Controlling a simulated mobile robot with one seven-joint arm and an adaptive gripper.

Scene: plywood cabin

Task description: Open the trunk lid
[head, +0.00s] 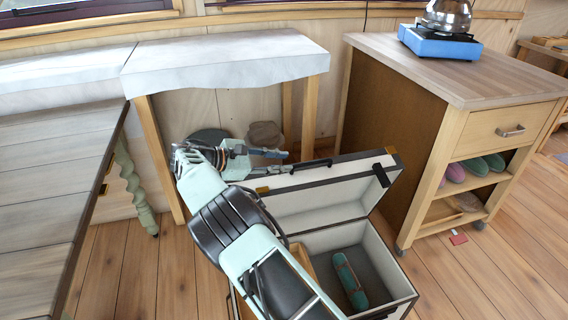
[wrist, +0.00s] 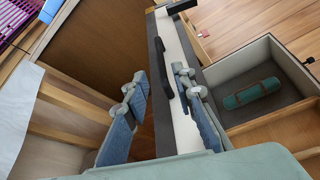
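The trunk (head: 398,272) stands on the floor with its lid (head: 325,190) raised, the pale inner face showing. In the wrist view, the lid (wrist: 184,128) is a dark-edged panel with a black handle (wrist: 163,72) on its outer side. My gripper (head: 285,156) is at the lid's upper left edge. In the wrist view, my gripper (wrist: 160,76) is open, one finger on each side of the lid's edge. A gap shows between the left finger and the lid; contact on the right is unclear. My arm hides the trunk's left part.
A teal rolled object (head: 349,280) lies in the trunk, beside a wooden part (head: 302,258). A wooden cart (head: 455,75) with a blue stove (head: 440,42) stands right. A cloth-covered table (head: 225,58) is behind, and a plank table (head: 50,180) is left.

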